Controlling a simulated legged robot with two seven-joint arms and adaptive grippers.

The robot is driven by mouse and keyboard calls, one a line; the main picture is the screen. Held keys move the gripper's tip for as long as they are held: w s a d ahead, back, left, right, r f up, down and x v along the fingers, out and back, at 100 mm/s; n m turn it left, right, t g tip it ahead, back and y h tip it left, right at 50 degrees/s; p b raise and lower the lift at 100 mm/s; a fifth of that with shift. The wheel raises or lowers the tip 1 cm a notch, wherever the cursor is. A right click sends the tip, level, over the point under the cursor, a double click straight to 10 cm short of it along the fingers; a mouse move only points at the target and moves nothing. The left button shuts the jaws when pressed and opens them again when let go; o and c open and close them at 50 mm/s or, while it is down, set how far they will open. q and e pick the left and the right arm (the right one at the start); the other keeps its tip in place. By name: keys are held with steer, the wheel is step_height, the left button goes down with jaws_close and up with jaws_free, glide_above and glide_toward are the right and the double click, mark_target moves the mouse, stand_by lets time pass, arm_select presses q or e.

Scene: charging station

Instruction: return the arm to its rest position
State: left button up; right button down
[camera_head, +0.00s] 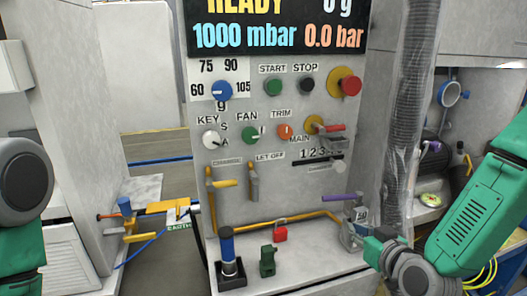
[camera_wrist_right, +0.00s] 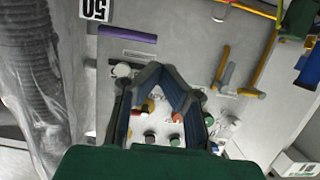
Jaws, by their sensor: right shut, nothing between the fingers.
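My right arm (camera_head: 485,215), green and grey, reaches in from the right in the head view.
A blue-topped post (camera_head: 228,245) and green block (camera_head: 267,262) stand on the ledge. A ribbed hose (camera_head: 408,110) hangs right of the panel.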

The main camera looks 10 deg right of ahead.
steer(key=s+a+f+g, duration=0.3)
steer(key=s+f+g, duration=0.5)
steer(key=s+f, duration=0.75)
steer(key=s+d+f+g+h, duration=0.1)
steer(key=s+f+g, duration=0.2)
steer(key=s, duration=0.5)
steer(key=s+d+f+m+g+h, duration=0.1)
steer(key=s+f+g, duration=0.2)
steer(key=s, duration=0.6)
steer(key=shift+s+d, duration=0.15)
